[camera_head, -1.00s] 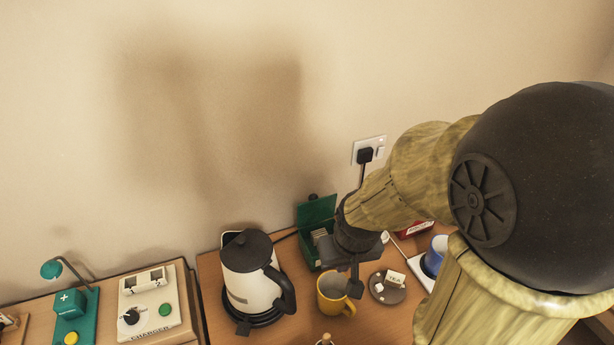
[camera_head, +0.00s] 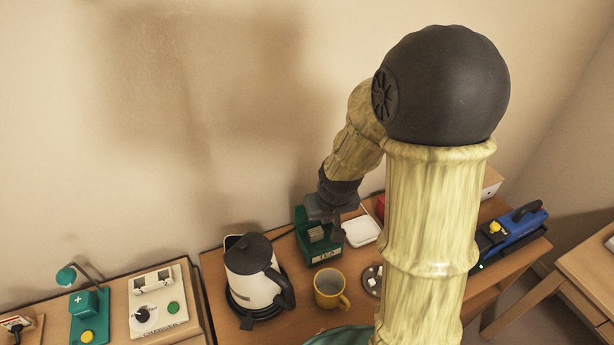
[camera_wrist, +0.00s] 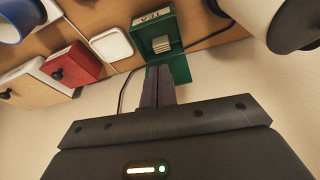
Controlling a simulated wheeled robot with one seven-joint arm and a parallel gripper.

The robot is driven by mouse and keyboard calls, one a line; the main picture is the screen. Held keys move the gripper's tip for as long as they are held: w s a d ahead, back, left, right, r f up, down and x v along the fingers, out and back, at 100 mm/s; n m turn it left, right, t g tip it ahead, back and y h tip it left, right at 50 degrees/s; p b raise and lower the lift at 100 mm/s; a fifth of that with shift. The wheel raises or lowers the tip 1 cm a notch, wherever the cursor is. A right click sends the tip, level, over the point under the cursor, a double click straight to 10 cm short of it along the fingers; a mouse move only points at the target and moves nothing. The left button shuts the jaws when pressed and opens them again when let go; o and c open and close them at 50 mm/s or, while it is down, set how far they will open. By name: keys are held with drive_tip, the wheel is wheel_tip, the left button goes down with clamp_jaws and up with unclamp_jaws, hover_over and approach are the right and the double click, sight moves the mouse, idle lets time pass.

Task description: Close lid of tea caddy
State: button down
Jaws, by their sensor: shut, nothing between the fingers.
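The tea caddy (camera_head: 323,250) is a small green box with a TEA label on its front, on the desk by the wall. It stands open, with pale packets (camera_wrist: 168,44) inside. Its green lid (camera_wrist: 181,69) is raised at the wall side and is partly hidden by my gripper in the head view. My gripper (camera_wrist: 158,70) is shut and empty. Its fingertips are by the lid, overlapping its edge in the wrist view; I cannot tell whether they touch. In the head view, my gripper's body (camera_head: 331,203) is above the back of the caddy.
A white kettle (camera_head: 250,282) stands left of the caddy and a yellow mug (camera_head: 328,288) in front. A white square pad (camera_head: 362,231) lies just right. A red box (camera_wrist: 70,64) stands farther along, near the wall. A cable runs along the desk's back.

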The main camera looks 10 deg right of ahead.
drive_tip(key=shift+n+t+y, duration=0.5)
drive_tip(key=shift+n+t, duration=0.1)
drive_tip(key=shift+t, duration=0.1)
drive_tip(key=w+p, duration=0.3)
drive_tip(key=w, duration=0.1)
drive_tip(key=w+r+p, duration=0.1)
drive_tip(key=w+p, duration=0.2)
drive_tip(key=w, duration=0.1)
drive_tip(key=w+r+p, duration=0.1)
drive_tip(key=w+p, duration=0.2)
drive_tip(key=w, duration=0.1)
drive_tip(key=shift+a+p, duration=0.25)
drive_tip(key=shift+p, duration=0.15)
drive_tip(key=shift+w+f, duration=0.1)
drive_tip(key=shift+f, duration=0.2)
drive_tip(key=shift+f, duration=0.1)
drive_tip(key=p+x, duration=0.3)
drive_tip(key=x, duration=0.6)
drive_tip(key=shift+w+f+p, duration=0.2)
drive_tip(key=shift+f+p, duration=0.15)
drive_tip(key=shift+w+a, duration=0.15)
drive_tip(key=shift+a, duration=0.05)
